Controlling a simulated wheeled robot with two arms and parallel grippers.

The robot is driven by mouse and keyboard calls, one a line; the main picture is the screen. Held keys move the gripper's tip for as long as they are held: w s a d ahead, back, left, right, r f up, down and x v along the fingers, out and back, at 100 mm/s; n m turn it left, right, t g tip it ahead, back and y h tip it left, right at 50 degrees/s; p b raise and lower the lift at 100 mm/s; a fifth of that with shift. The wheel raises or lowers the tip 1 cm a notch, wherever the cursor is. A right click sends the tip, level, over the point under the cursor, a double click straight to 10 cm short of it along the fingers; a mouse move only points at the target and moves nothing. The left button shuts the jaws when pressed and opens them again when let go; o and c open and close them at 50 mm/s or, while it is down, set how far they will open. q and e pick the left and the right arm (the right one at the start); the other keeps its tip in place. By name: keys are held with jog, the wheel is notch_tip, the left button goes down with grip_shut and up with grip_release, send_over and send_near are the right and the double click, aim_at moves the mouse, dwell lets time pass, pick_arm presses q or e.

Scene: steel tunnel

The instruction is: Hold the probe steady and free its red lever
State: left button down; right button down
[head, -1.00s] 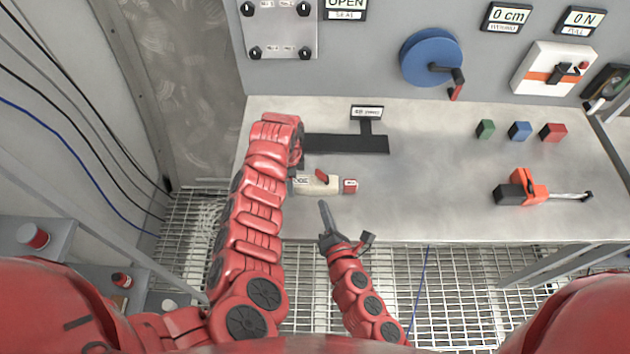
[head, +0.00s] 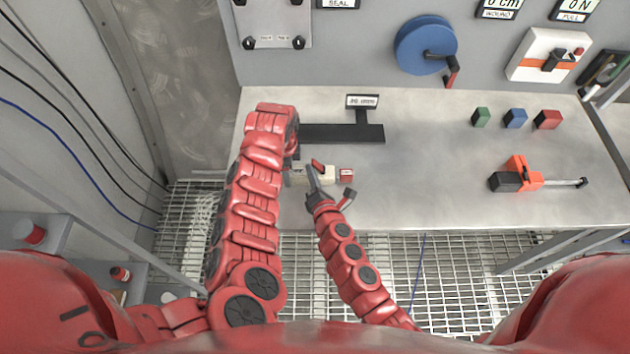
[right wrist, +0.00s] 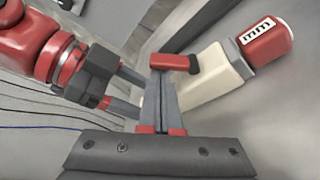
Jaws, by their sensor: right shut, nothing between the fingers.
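The probe has a cream body (head: 328,177) and a red end cap (head: 346,174), and lies near the front of the steel bench. Its red lever (head: 318,165) sticks up from the body and also shows in the right wrist view (right wrist: 176,62). My right gripper (head: 311,170) is shut and empty, its fingertips right at the lever's left end; I cannot tell whether they touch. My left gripper (right wrist: 133,92) is at the probe's left end, its two fingers apart. My right fingers hide where they meet the probe, so its grip is unclear.
A black bracket (head: 340,133) with a label stands just behind the probe. Green, blue and red blocks (head: 515,118) and an orange-black tool (head: 520,178) lie to the right. A blue wheel (head: 425,45) is on the wall. The bench's middle is clear.

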aim_at(322, 170)
jog(key=shift+w+a, duration=0.1)
jog(key=shift+w, duration=0.15)
jog(key=shift+d+r+m, duration=0.15)
jog(key=shift+d+m, duration=0.1)
jog(key=shift+m, duration=0.35)
dwell(0.4)
jog(key=shift+d+r+m+t+y, duration=0.15)
jog(key=shift+d+m+t+y, duration=0.3)
jog(key=shift+m, duration=0.65)
jog(key=shift+d+r+m+t+y, duration=0.15)
jog(key=shift+d+r+m+t, duration=0.05)
jog(key=shift+m, duration=0.4)
jog(key=shift+d+r+m+t+y, duration=0.1)
jog(key=shift+d+r+m+t, duration=0.1)
jog(key=shift+m, duration=0.4)
jog(key=m, duration=0.1)
jog(key=m+t, duration=0.1)
jog(key=m, duration=0.1)
jog(key=shift+d+r, duration=0.1)
jog(key=shift+d, duration=0.3)
jog(key=shift+s, duration=0.1)
